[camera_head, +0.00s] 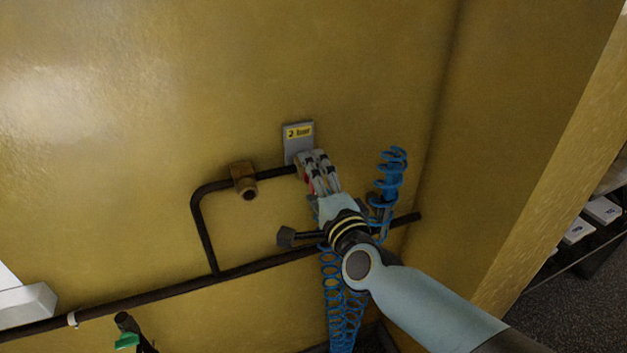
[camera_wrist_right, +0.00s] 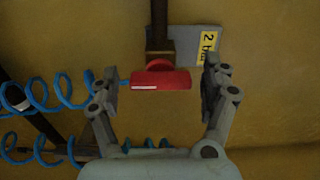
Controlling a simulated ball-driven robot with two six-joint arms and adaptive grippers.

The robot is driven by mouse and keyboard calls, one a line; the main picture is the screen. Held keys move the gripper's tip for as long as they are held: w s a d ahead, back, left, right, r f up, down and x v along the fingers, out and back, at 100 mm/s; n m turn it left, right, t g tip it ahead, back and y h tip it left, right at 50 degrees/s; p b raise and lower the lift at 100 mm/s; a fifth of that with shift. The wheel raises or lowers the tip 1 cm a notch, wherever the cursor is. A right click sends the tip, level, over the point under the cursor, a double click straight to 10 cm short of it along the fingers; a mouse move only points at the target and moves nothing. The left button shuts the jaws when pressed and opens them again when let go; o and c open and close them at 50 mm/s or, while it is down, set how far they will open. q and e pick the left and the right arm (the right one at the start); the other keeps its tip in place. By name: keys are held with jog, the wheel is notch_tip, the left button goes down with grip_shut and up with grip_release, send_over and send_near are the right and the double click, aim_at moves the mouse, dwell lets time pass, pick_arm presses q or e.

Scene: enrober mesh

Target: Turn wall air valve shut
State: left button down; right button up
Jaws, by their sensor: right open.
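The wall air valve shows in the right wrist view as a red handle (camera_wrist_right: 161,80) on a brass body (camera_wrist_right: 158,50), at the end of a dark pipe. My right gripper (camera_wrist_right: 160,88) is open, with one finger on each side of the red handle and a visible gap to each. In the head view my right gripper (camera_head: 310,160) is at the wall and covers most of the valve; only a little red shows beside its fingers. A grey plate with a yellow label (camera_head: 299,133) is on the wall just above.
A dark pipe (camera_head: 150,293) runs along the yellow wall, with a brass fitting (camera_head: 244,180) on its upper branch. Blue coiled hoses (camera_head: 343,310) hang close to my right wrist. The wall above is clear.

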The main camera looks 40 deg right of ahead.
jog(key=v, duration=1.1)
jog(key=shift+s+a, duration=0.2)
jog(key=shift+s, duration=0.2)
